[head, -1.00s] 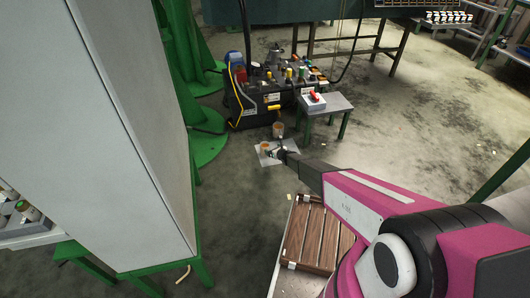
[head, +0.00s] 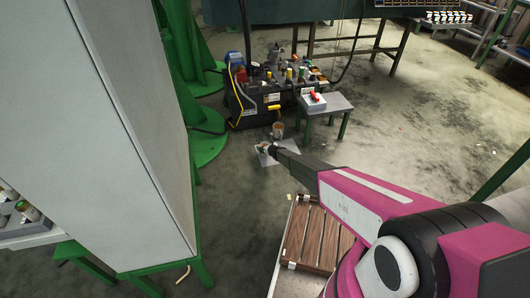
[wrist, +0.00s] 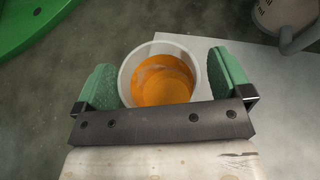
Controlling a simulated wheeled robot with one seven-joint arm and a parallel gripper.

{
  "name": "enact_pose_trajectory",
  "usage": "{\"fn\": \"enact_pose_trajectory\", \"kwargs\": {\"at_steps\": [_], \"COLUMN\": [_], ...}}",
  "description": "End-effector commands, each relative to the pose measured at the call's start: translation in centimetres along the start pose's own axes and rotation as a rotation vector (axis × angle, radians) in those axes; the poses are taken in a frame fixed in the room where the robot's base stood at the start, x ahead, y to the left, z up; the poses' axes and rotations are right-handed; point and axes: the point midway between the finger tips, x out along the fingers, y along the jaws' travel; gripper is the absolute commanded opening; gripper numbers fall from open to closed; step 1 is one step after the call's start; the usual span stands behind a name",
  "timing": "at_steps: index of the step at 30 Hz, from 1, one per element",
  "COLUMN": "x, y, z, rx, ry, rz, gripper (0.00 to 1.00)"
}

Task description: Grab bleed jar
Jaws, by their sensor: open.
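The bleed jar (wrist: 160,72) is a pale translucent cup with orange liquid inside, seen from above in the wrist view. It stands upright at the edge of a light grey sheet (wrist: 262,62) on the floor. My gripper (wrist: 163,80) is open, with its green-padded fingers on either side of the jar. A gap shows at the right finger; the left finger is very close to the jar wall, and contact is unclear. In the head view my gripper (head: 268,149) is at the jar, which it mostly hides.
A dark machine (head: 265,95) with hoses and a small table (head: 340,103) stand behind. A green base (wrist: 28,22) lies at upper left.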

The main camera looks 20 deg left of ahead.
Motion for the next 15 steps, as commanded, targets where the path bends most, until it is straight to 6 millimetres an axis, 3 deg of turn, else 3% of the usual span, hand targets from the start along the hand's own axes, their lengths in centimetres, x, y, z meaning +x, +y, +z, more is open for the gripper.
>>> {"fn": "enact_pose_trajectory", "kwargs": {"at_steps": [5,10,15], "x": [-0.07,-0.08,-0.09], "y": [0.02,0.03,0.04], "z": [0.03,0.03,0.06], "rx": [0.0,0.0,0.0], "ry": [0.0,0.0,0.0], "rz": [0.0,0.0,0.0], "gripper": [0.93,0.39,0.39]}}
